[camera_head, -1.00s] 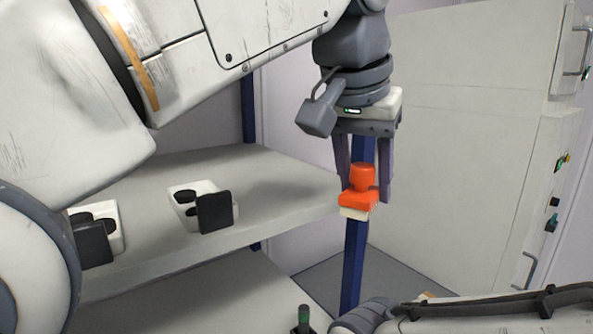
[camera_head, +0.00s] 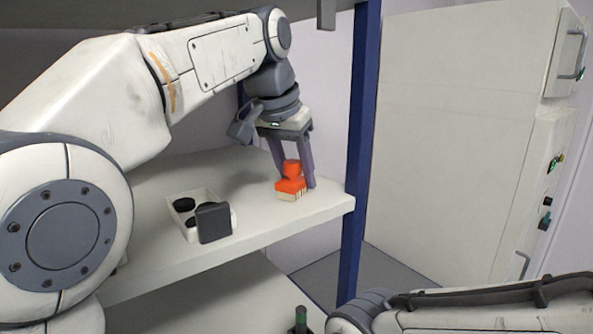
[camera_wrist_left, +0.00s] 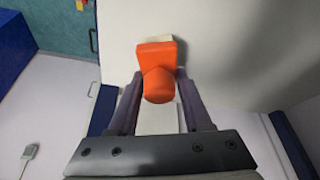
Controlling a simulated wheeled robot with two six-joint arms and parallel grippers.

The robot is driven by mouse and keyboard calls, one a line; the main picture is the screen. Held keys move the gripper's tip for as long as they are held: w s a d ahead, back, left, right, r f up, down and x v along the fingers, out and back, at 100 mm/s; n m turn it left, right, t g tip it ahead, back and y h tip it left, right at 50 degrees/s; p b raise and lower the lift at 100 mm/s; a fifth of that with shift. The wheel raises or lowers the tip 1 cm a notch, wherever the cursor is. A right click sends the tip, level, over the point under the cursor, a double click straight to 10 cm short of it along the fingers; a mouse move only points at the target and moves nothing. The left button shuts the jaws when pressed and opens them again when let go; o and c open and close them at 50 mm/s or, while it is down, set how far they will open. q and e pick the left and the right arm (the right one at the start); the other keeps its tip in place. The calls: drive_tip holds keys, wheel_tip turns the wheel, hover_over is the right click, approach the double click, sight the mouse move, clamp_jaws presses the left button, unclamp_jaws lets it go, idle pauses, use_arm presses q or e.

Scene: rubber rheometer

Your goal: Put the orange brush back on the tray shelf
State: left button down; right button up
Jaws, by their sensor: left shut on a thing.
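The orange brush (camera_head: 290,183) has a rounded orange handle and pale bristles pointing down. My left gripper (camera_head: 294,172) is shut on it. In the head view the brush is upright over the right part of the white shelf (camera_head: 262,222), at or just above its surface; I cannot tell whether the bristles touch. In the left wrist view the brush (camera_wrist_left: 158,72) sits between the fingertips, with the pale shelf surface behind it. My right gripper does not show; only part of my right arm is at the lower right.
A white tray (camera_head: 180,198) with black round pieces and a dark square plate (camera_head: 213,222) stands on the shelf left of the brush. A blue post (camera_head: 357,150) rises at the shelf's right corner. A large pale cabinet (camera_head: 455,130) stands at the right.

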use_arm(q)
drive_tip(key=shift+f, duration=0.1)
drive_tip(key=shift+c, duration=1.7)
unclamp_jaws()
drive_tip(key=shift+s+r, duration=0.1)
drive_tip(key=shift+r, duration=0.3)
drive_tip(key=s+a+b, duration=0.1)
drive_tip(key=s+a, duration=0.1)
drive_tip(key=s, duration=0.1)
drive_tip(key=s+a+b, duration=0.1)
drive_tip(key=s+a, duration=0.1)
drive_tip(key=s, duration=0.1)
drive_tip(key=s+a+b, duration=0.2)
drive_tip(key=s, duration=0.1)
drive_tip(key=shift+s+r, duration=0.15)
drive_tip(key=shift+s+a+r, duration=0.1)
drive_tip(key=shift+s+a, duration=0.2)
drive_tip(key=shift+s, duration=0.25)
